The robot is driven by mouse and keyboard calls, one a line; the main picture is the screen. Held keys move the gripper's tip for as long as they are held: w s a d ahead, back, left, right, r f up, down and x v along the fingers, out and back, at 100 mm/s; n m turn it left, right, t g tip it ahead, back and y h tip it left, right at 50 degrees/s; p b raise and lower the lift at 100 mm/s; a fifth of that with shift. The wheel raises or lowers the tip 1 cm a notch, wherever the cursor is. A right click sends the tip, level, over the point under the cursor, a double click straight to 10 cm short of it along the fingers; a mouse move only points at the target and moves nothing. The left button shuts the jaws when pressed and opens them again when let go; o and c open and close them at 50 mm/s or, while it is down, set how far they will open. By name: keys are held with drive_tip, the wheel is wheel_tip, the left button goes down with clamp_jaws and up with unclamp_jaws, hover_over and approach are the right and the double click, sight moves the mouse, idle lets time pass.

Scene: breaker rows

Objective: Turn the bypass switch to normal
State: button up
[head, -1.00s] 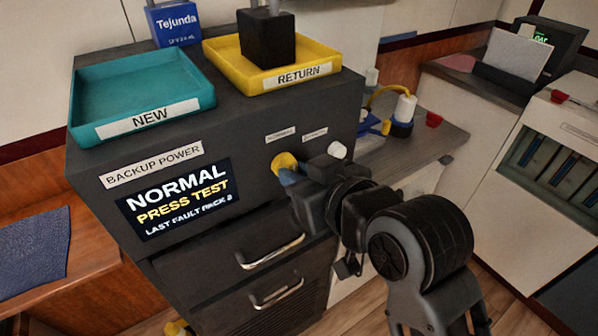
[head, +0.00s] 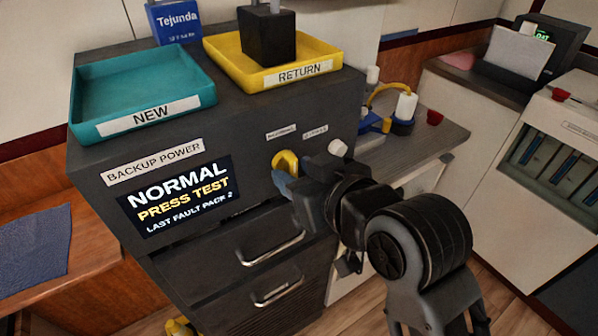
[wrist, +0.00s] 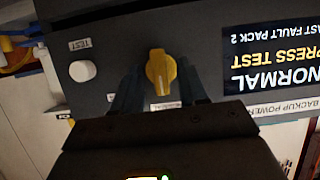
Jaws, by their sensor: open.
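The bypass switch is a yellow knob (head: 287,161) on the front of the dark backup power cabinet (head: 250,150). In the wrist view the knob (wrist: 160,72) has its ridge close to upright, between my open fingers, with gaps on both sides. My gripper (head: 284,180) is right in front of the knob and partly hides it in the head view. The screen (head: 178,195) reads NORMAL, PRESS TEST, LAST FAULT PACK 2. A white round test button (head: 338,148) is to the right of the knob; it also shows in the wrist view (wrist: 82,71).
A teal NEW tray (head: 145,120) and a yellow RETURN tray (head: 300,72) holding a black block (head: 268,38) stand on top of the cabinet. Drawer handles (head: 272,250) stick out below the knob. A side counter (head: 445,135) stands to the right.

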drive_tip(key=v, duration=0.7)
drive_tip(key=shift+s+d+b, duration=0.2)
drive_tip(key=shift+s+b, duration=0.1)
drive_tip(key=shift+b, duration=0.05)
drive_tip(key=shift+r, duration=0.1)
